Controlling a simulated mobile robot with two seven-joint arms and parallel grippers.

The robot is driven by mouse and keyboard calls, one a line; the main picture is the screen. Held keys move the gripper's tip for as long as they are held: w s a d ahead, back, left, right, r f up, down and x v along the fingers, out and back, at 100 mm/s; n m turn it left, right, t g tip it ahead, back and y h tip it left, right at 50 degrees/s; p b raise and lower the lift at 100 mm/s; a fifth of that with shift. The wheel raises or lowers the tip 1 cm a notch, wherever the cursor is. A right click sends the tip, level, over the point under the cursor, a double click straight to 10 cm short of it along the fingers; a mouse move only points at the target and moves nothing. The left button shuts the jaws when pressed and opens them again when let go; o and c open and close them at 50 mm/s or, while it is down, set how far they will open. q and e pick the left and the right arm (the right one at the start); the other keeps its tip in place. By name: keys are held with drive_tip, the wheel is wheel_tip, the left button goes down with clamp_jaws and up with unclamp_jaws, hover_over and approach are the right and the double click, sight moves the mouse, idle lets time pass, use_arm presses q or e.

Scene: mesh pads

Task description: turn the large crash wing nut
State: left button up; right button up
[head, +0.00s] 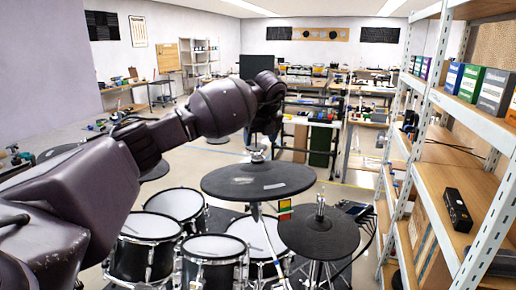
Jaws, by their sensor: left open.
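A large dark crash cymbal pad (243,183) is mounted on a stand near the middle of the head view. The wing nut (257,156) shows as a small light piece on top of its centre post. My left arm reaches in from the left, with its wrist bent down over this pad. My left gripper (258,140) is open just above the wing nut; the arm partly hides its fingers, and I cannot tell whether they touch the nut. My right gripper is out of view.
A second dark cymbal pad (325,240) with its own top post (320,208) stands to the lower right. Several white mesh drums (212,247) sit below and left. A metal shelf rack (480,125) with boxes fills the right side. Workbenches stand behind.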

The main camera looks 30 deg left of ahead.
sight(258, 155)
use_arm(q)
drive_tip(key=shift+p+x, duration=0.55)
drive_tip(key=shift+x, duration=2.2)
drive_tip(key=shift+d, duration=0.1)
drive_tip(key=c, duration=0.9)
